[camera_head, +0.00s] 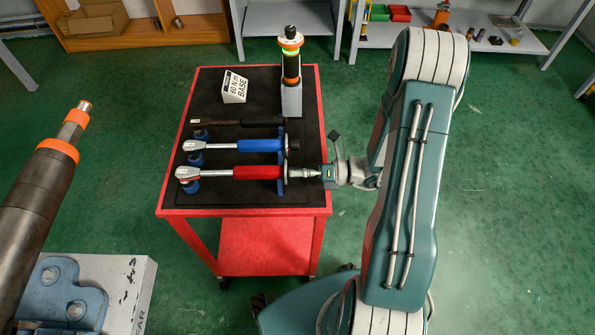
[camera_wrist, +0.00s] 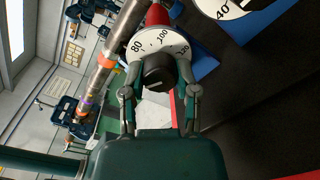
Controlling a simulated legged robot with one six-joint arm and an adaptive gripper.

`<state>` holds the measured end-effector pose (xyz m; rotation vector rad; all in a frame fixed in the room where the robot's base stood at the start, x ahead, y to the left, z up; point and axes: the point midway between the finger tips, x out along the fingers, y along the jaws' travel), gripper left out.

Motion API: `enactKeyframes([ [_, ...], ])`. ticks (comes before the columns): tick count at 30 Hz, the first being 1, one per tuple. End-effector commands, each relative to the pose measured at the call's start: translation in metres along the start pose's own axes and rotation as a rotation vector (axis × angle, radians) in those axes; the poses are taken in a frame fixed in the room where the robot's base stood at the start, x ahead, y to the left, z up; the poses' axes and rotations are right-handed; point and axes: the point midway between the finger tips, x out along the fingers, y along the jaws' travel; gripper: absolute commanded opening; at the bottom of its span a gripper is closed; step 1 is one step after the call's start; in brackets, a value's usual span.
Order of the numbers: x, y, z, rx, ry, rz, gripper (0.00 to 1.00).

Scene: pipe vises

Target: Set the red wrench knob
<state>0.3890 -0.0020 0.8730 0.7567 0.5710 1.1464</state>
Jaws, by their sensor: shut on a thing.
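The red wrench (camera_head: 256,172) lies across the black mat on a red cart, its silver head at the left and its handle end at the right. Its white dial (camera_wrist: 152,42) shows 80 and 100 in the wrist view, with the red handle (camera_wrist: 158,14) behind it. The black knob (camera_wrist: 158,74) sits in front of the dial. My gripper (camera_head: 318,172) reaches in from the right at the handle end. In the wrist view my gripper (camera_wrist: 160,80) has one finger on each side of the black knob and is shut on it. The knob's setting is not readable.
A blue wrench (camera_head: 255,145) and a dark wrench (camera_head: 250,122) lie parallel behind the red one. The blue wrench's dial (camera_wrist: 222,6) is close by. A "60 Nm BASE" block (camera_head: 235,90) and an upright green-lit tool (camera_head: 291,70) stand at the back. A pipe (camera_head: 40,195) is at left.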

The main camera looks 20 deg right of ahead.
Motion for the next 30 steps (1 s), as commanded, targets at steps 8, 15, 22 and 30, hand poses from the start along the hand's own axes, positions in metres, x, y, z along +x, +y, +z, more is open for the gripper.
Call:
enactKeyframes([
  [8, 0.0, -0.002, 0.001, -0.002, -0.001, -0.007, 0.0],
  [15, 0.0, -0.001, 0.0, -0.002, -0.001, -0.005, 0.75],
  [22, 0.0, -0.001, 0.0, -0.001, -0.001, -0.003, 0.75],
  [30, -0.031, -0.001, 0.001, -0.002, -0.005, -0.006, 0.75],
])
